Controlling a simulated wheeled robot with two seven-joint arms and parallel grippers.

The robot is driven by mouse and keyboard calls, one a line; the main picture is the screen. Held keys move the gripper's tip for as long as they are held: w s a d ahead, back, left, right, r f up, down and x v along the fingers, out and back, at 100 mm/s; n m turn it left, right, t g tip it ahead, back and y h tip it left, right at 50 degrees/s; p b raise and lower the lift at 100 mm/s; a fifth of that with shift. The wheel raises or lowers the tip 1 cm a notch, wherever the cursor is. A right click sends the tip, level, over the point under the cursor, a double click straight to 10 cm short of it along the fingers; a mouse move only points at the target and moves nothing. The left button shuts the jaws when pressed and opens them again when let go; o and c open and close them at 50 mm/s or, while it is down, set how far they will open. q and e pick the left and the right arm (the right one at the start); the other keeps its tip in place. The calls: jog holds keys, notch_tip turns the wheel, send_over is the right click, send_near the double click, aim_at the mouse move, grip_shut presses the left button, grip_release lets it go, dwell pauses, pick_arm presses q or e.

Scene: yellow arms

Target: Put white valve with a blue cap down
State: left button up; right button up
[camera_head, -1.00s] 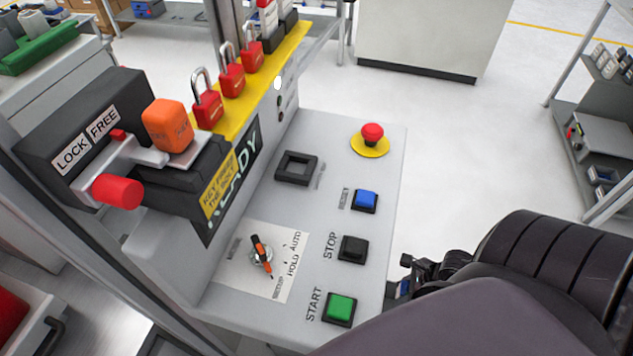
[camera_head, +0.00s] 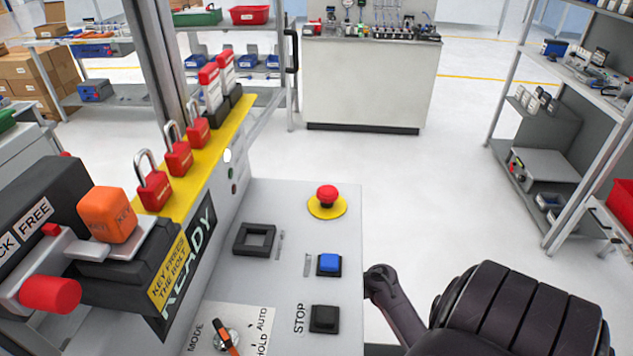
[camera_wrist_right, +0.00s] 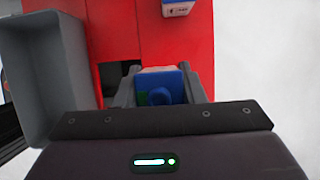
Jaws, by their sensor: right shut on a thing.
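The white valve with a blue cap (camera_wrist_right: 170,84) shows in the right wrist view. Its blue cap faces the camera, and a small pale part shows above it. My right gripper (camera_wrist_right: 162,80) is shut on it, one dark finger on each side. The valve's lower part is hidden behind the gripper body. In the head view my right arm shows at the lower right, but the gripper and valve cannot be made out there. My left gripper is in neither view.
In the right wrist view a red surface (camera_wrist_right: 235,60) lies beyond the valve, with a grey box-like part (camera_wrist_right: 60,70) at left and a white-and-blue item (camera_wrist_right: 178,8) above. In the head view a control panel (camera_head: 275,215) stands close; open floor (camera_head: 400,185) lies beyond.

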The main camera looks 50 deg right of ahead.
notch_tip(320, 180, down, 6)
jog(key=shift+s+f+b, duration=0.1)
jog(key=shift+s+b, duration=0.05)
jog(key=shift+b, duration=0.95)
jog(key=o, duration=1)
jog(key=shift+p+v, duration=3.25)
jog(key=shift+v, duration=2.9)
